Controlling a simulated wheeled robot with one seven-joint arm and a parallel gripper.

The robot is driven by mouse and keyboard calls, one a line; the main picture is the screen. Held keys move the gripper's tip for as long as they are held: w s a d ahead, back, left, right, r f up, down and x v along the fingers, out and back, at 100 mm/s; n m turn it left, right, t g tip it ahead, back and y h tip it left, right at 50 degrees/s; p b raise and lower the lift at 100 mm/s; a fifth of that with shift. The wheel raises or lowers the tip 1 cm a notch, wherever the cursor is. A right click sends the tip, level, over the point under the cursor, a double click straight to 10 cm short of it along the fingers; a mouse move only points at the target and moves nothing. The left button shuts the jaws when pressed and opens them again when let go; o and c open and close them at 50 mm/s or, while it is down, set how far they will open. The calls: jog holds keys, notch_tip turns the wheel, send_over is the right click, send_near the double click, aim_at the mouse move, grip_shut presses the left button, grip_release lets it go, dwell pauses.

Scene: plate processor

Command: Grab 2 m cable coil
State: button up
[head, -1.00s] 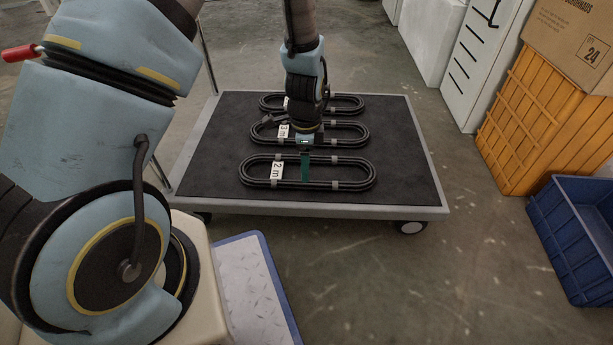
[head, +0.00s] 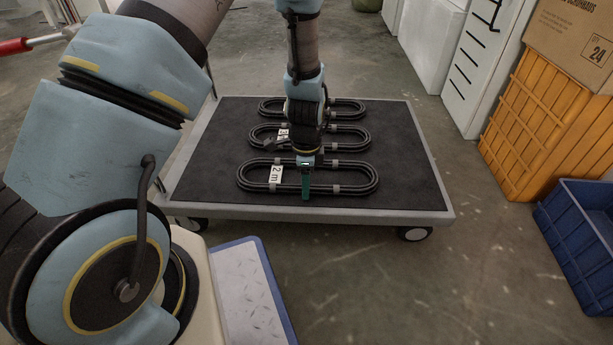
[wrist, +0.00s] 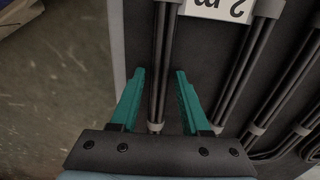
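The 2 m cable coil (head: 340,189) is a black oval bundle with grey clips and a white "2 m" tag (head: 276,174). It lies flat at the near side of the cart. My gripper (head: 306,195) is over its near long side. In the wrist view my gripper (wrist: 158,80) has its two green fingers apart, one on each side of the coil's near strand bundle (wrist: 159,60), with gaps on both sides. The tag (wrist: 222,8) shows at the top of that view. I cannot tell how far down the fingers reach.
Two similar coils lie behind, the 3 m coil (head: 345,144) and a farthest one (head: 345,116). All rest on the black-topped cart (head: 408,180) with a grey rim. An orange crate (head: 540,140), a blue bin (head: 580,240) and a carton (head: 575,40) stand at the right.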

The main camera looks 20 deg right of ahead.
grip_shut()
dwell(1.0)
